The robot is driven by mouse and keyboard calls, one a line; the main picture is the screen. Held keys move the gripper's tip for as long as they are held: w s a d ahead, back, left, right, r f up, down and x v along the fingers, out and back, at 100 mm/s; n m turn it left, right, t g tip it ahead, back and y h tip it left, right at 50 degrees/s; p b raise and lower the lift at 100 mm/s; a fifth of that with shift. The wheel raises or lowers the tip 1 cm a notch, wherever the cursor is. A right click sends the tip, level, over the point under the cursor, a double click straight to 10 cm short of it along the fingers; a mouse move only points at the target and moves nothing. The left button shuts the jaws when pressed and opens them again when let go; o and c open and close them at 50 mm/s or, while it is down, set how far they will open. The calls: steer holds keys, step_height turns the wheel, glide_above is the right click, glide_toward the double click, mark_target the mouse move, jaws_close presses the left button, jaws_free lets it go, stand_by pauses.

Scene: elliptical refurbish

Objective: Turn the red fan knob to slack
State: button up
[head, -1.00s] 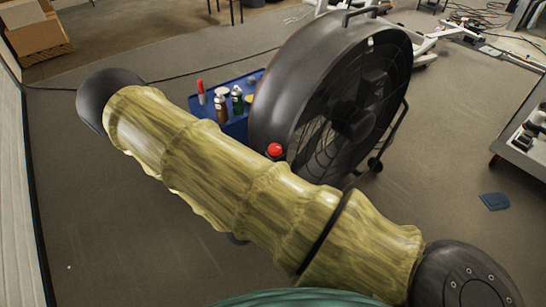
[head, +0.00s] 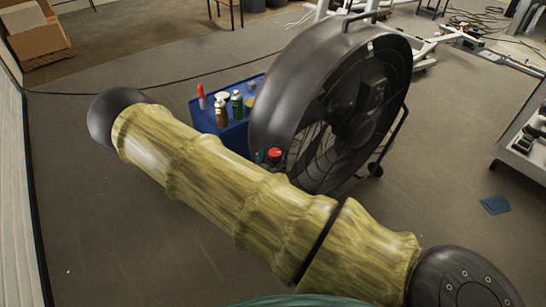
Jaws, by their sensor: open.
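The red fan knob (head: 274,154) shows as a small round red cap at the lower left of the big black drum fan (head: 285,85). My bamboo-patterned arm crosses the picture just in front of and below the knob, and hides what lies under it. A small dark greenish piece shows just left of the knob; I cannot tell what it is. The knob's pointer and markings are too small to read. I cannot make out my gripper, so its position relative to the knob is hidden.
Behind the arm, a blue cart (head: 236,134) carries bottles, cans and a red-capped item, close to the fan's left side. Cardboard boxes (head: 38,35) stand at the far left. A grey metal cart (head: 527,145) is at the right. A blue pad (head: 495,205) lies on otherwise open floor.

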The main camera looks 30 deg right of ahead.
steer(key=c, duration=1)
steer(key=shift+s+d+n+t+y, duration=0.15)
steer(key=shift+d+n+t+y, duration=0.1)
steer(key=shift+n+t+y, duration=1.25)
steer(key=shift+t+y, duration=0.1)
steer(key=shift+y, duration=0.1)
steer(key=o, duration=1)
steer(key=shift+a+m+g+h, duration=0.1)
steer(key=shift+m+g+h, duration=0.2)
steer(key=shift+h, duration=0.1)
